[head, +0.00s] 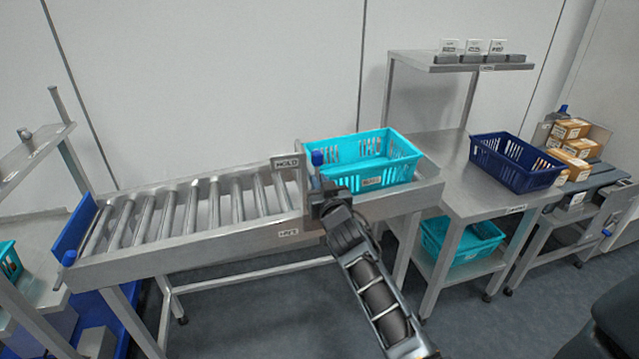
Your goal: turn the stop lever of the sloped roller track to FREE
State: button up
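The sloped roller track (190,247) runs across the left and middle of the head view. A blue knob (317,158), which looks like the top of the stop lever, stands upright beside a plate reading HOLD (286,163). A second small label (289,233) on the track's side is too small to read surely. My gripper (321,188) is at the track's near side, just below the blue knob. It hides the lower part of the lever. I cannot tell whether its fingers touch the lever or are open.
A turquoise crate (368,180) sits on the track's right end, close to my gripper. A steel table with a dark blue crate (512,163) stands to the right. A blue end plate (75,228) and another blue knob (69,258) are at the track's left end.

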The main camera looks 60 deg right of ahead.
grip_shut()
